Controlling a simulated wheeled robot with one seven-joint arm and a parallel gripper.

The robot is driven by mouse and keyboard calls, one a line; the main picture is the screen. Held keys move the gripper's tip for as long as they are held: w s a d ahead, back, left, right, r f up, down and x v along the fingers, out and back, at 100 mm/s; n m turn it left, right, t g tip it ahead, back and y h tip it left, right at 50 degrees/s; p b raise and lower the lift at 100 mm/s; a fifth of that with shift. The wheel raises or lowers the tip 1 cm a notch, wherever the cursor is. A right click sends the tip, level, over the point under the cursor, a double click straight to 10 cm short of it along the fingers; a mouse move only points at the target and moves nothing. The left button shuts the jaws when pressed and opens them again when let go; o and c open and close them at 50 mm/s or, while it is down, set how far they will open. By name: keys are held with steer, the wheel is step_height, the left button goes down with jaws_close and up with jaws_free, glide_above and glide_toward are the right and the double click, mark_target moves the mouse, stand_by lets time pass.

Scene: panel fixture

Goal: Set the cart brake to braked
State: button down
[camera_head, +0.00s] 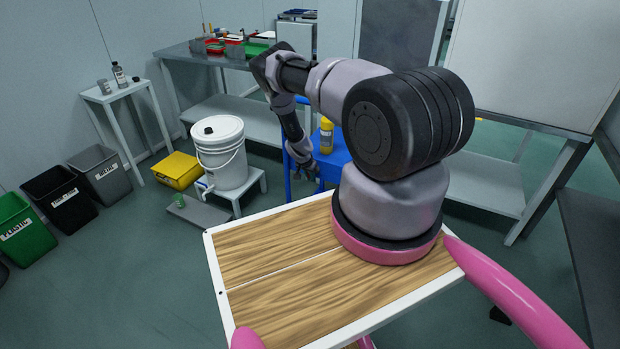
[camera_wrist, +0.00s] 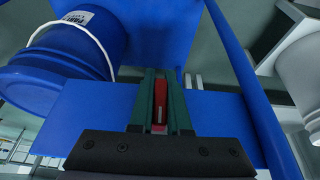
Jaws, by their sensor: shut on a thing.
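The blue cart (camera_head: 340,158) stands beyond my wooden-topped base, partly hidden behind my arm. In the wrist view its blue panel (camera_wrist: 95,115) and a blue upright post fill much of the picture. A small red lever (camera_wrist: 160,88), apparently the brake handle, stands between the two green fingers of my gripper (camera_wrist: 161,80). My gripper is shut on the red lever, against the blue panel. In the head view the gripper (camera_head: 309,170) is small and dark beside the cart's near left side. The brake's markings are not visible.
A blue bucket (camera_wrist: 60,58) with a pale handle and label is close by. A yellow bottle (camera_head: 326,136) is on the cart. A white bucket (camera_head: 220,155) stands on a low stand to the left. A yellow box and several bins are farther left.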

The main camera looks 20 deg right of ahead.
steer(key=shift+w+d+r, duration=0.15)
steer(key=shift+w, duration=0.1)
steer(key=c, duration=0.9)
jaws_free()
steer(key=shift+s, duration=0.15)
steer(key=v, duration=1)
steer(key=shift+s+r, duration=0.1)
steer(key=shift+r, duration=0.15)
